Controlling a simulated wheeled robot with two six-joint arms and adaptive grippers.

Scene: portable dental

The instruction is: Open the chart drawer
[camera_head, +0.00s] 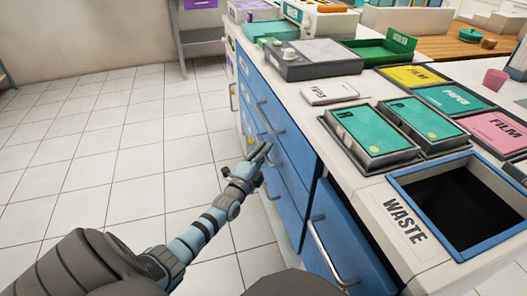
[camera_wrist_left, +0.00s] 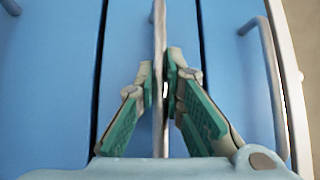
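The blue cabinet (camera_head: 290,165) has several drawers with grey bar handles. I cannot read which one is the chart drawer. My left gripper (camera_head: 264,150) reaches to the drawer fronts in the head view. In the left wrist view, a grey bar handle (camera_wrist_left: 160,30) runs between the two green-padded fingers of the left gripper (camera_wrist_left: 160,72). The fingertips are closed in on both sides of the bar and appear to touch it. The drawer front (camera_wrist_left: 130,60) behind it looks flush with its neighbours. My right gripper is not in view.
The counter above holds a waste bin opening (camera_head: 411,222), teal-topped trays (camera_head: 365,130), a grey device (camera_head: 312,60) and a green tray (camera_head: 385,50). Another handle (camera_head: 325,250) sticks out at the near lower front. The tiled floor (camera_head: 120,150) left of the cabinet is clear.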

